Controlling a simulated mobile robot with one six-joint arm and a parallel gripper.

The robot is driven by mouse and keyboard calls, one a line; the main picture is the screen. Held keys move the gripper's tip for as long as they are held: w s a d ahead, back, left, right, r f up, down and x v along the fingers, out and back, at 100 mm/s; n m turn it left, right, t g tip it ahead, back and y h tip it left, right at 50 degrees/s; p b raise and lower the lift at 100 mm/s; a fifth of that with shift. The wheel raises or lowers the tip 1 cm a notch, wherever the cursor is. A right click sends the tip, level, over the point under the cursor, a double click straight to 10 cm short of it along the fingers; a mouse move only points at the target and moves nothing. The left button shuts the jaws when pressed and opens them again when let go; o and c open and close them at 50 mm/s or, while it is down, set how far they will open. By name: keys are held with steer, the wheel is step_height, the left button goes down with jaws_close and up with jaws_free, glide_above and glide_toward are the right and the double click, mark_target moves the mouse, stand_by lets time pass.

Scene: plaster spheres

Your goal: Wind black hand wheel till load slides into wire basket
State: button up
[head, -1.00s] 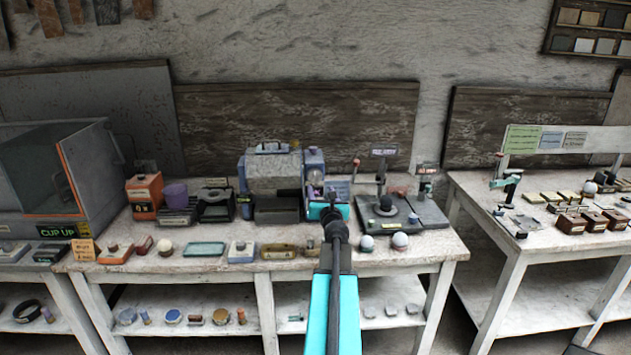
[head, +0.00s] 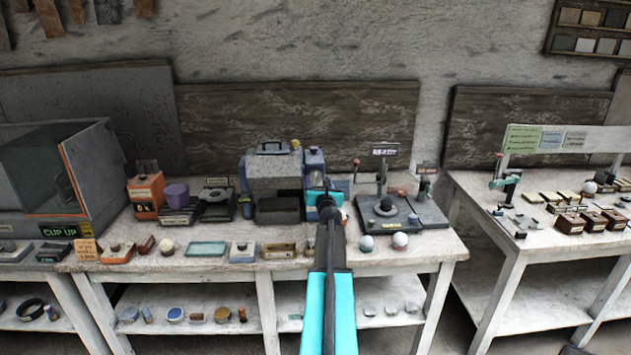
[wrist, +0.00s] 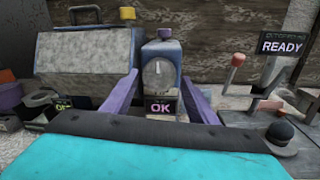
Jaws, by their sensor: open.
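A grey machine (head: 273,175) with a top handle stands at the back of the middle table. I cannot make out a black hand wheel; my gripper and arm cover part of the machine's right side. A dark open bin (head: 278,210) sits in front of the machine; I cannot tell whether it is wire. My gripper (head: 322,197) is in front of the machine's right part.
Right of my gripper, a dark plate device (head: 387,210) holds a dark dome, with a "READY" sign (head: 385,150) above. Two pale spheres (head: 400,240) lie before it. Small boxes and trays (head: 205,249) line the front edge. A second table (head: 545,235) stands right.

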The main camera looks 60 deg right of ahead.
steer(key=shift+x, duration=1.1)
